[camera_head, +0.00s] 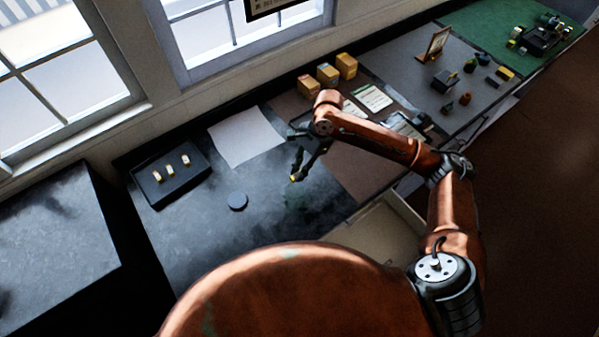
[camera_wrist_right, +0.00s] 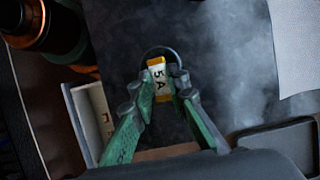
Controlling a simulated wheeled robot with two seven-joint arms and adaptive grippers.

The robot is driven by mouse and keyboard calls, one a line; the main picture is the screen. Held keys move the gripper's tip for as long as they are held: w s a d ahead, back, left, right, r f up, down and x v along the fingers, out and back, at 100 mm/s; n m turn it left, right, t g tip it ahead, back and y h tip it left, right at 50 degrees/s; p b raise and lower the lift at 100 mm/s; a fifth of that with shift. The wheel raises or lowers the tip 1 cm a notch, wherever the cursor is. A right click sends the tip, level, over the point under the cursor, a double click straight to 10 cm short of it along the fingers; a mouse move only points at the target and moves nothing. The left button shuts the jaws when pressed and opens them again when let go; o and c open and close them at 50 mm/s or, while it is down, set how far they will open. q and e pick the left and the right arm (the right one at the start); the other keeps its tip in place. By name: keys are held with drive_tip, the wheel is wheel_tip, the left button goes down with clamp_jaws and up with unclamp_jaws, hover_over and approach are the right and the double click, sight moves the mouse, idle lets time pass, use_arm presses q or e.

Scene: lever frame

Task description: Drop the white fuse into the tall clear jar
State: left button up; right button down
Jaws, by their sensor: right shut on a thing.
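My right gripper (camera_head: 297,170) is above the dark worktop and points down. In the right wrist view its fingers (camera_wrist_right: 160,89) are shut on a white fuse (camera_wrist_right: 159,76) with yellow ends and "5 A" on its side. The fuse shows small in the head view (camera_head: 292,178). Just behind the fuse in the wrist view is a thin round rim (camera_wrist_right: 158,49), perhaps the clear jar's. I cannot tell how far below the fuse it is. The jar's walls do not show clearly in the head view. My left gripper is not in view.
A black tray (camera_head: 150,199) with several small fuses stands at the left. White paper (camera_head: 246,137) lies behind, with yellow boxes (camera_head: 328,74) beyond. An open drawer (camera_head: 390,225) juts out in front.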

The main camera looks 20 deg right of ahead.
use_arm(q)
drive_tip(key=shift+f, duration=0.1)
use_arm(e)
drive_tip(key=c, duration=1.8)
unclamp_jaws()
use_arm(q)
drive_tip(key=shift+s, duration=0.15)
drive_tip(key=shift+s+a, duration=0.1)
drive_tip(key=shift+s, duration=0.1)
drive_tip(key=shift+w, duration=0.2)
use_arm(e)
drive_tip(key=v, duration=1.2)
drive_tip(key=shift+a, duration=0.1)
